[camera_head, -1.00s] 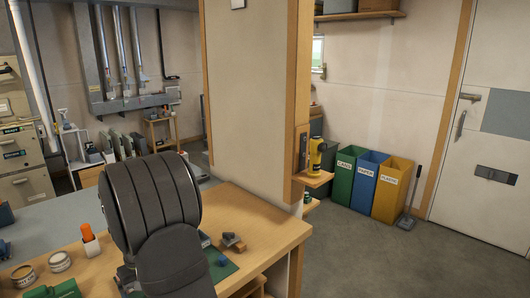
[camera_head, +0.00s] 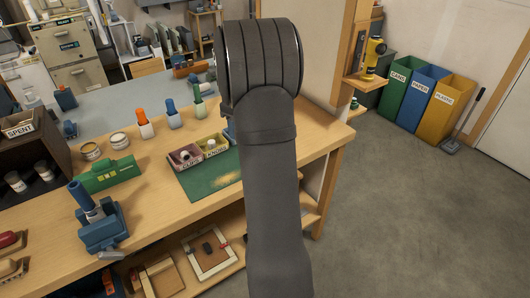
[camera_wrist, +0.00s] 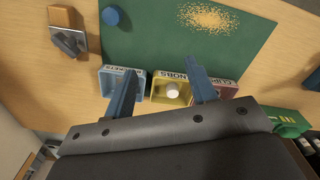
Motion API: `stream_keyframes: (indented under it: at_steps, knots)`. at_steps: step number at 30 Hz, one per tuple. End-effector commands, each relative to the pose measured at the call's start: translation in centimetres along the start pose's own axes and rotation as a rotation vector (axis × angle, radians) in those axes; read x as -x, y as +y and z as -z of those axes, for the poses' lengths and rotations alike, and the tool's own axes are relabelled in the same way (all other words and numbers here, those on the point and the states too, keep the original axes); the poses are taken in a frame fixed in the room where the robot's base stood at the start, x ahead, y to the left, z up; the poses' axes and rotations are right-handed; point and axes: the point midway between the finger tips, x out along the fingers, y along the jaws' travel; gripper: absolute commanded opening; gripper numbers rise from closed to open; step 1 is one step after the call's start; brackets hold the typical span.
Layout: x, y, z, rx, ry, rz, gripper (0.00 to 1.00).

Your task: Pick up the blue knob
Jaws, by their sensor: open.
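The blue knob (camera_wrist: 111,16) is a small round disc on the left part of the green mat (camera_wrist: 150,45), near the top edge of the wrist view. In the head view I do not see it; my arm covers part of the mat there. My gripper (camera_wrist: 160,67) is open, with its two blue-grey fingers spread over the row of small bins. No object is held between the fingers. The knob lies apart from the fingers, beyond the left fingertip.
A blue bin (camera_wrist: 106,82), a yellow knobs bin (camera_wrist: 157,98) holding a white knob (camera_wrist: 173,92), and a reddish clips bin (camera_wrist: 228,91) line the mat's edge. A wooden block with a metal piece (camera_wrist: 62,18) stands left of the knob. Yellowish grains (camera_wrist: 208,16) lie on the mat.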

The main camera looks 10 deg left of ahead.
Motion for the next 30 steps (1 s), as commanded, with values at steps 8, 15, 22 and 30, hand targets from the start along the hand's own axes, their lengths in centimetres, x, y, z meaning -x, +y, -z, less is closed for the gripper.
stream_keyframes:
  at_steps: [8, 15, 22, 30]
  knots:
    - [4.4, 6.0, -4.9, 0.234, 0.0, -0.001, 0.52]
    - [3.0, 6.5, -5.6, 0.273, -0.002, 0.005, 0.52]
    - [-2.1, 6.5, -5.6, 0.272, -0.002, 0.004, 0.52]
    - [-6.6, 6.5, -5.5, 0.272, -0.001, 0.002, 0.52]
